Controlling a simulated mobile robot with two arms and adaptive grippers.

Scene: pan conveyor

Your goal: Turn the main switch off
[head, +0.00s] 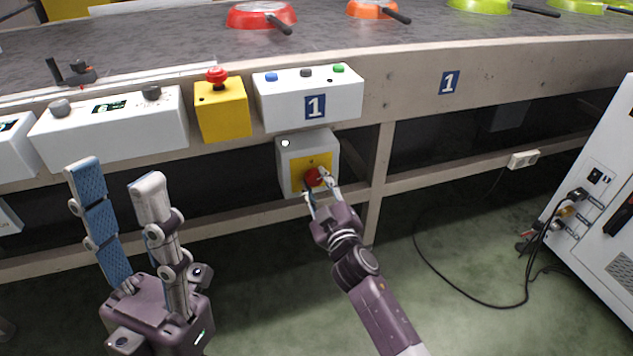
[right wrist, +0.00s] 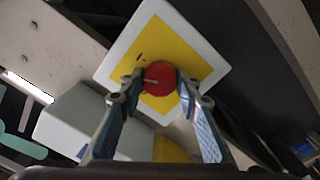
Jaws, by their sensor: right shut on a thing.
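The main switch is a red rotary knob (head: 314,177) on a yellow plate (head: 298,162) of a grey-white box (head: 293,148) under the conveyor edge. In the right wrist view the red knob (right wrist: 160,78) sits between my fingertips, with a pale line mark on its face. My right gripper (head: 317,186) is shut on the knob, one finger on each side. In the right wrist view the box and plate look turned at an angle. My left gripper (head: 110,175) is open and empty at the lower left, fingers pointing up, apart from the panels.
Above the switch is a white button box (head: 350,97) marked 1. Beside it is a yellow box with a red stop button (head: 217,77). A white control box (head: 70,137) is further left. Pans, such as a red one (head: 255,17), lie on the conveyor. A cabinet (head: 590,215) stands at right.

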